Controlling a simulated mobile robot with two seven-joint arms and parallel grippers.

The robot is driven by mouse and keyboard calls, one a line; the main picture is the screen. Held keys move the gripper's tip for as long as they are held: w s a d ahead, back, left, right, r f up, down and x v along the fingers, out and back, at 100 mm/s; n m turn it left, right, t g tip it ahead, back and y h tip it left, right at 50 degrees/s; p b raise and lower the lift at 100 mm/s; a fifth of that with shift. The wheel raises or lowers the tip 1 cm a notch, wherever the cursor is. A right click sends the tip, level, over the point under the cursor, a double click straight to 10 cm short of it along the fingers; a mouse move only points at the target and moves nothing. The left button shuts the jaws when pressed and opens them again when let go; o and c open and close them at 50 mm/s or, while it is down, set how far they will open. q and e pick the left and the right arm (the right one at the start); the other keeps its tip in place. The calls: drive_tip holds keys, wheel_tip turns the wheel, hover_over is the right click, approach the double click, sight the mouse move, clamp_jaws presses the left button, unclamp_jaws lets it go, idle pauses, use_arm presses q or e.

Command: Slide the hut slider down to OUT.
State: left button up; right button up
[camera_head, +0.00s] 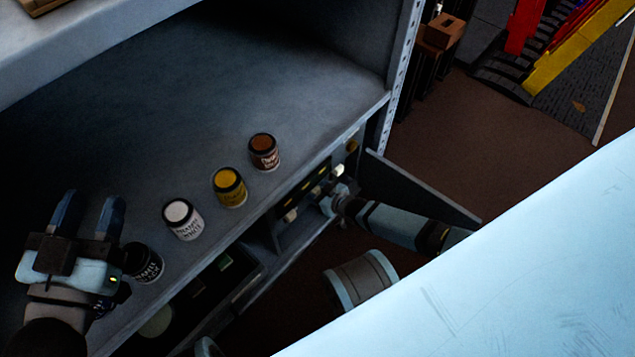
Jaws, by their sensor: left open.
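A dark panel (305,188) with yellow marks and several pale and yellow knobs is set below the shelf's front edge. I cannot tell which knob is the hut slider, and its labels are too small to read. One pale knob (290,215) shows at the panel's lower left and another (338,170) at its right. My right gripper (328,203) is right at the panel's face, between these knobs; its fingers are small and dark, so its grip is unclear. My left gripper (90,205) is open and empty over the shelf at the far left.
A row of cans stands along the shelf edge: brown (264,152), yellow (229,187), white (183,219) and black (143,262), the black one beside my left gripper. A grey open door panel (425,190) juts out right of my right gripper. The shelf (230,80) behind the cans is clear.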

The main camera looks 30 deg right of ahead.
clamp_jaws()
wheel_tip(320, 180, down, 6)
drive_tip(key=shift+r, duration=0.1)
drive_tip(key=shift+f, duration=0.3)
drive_tip(key=shift+s, duration=0.1)
drive_tip(key=shift+o, duration=1.3)
unclamp_jaws()
drive_tip(key=shift+f, duration=0.1)
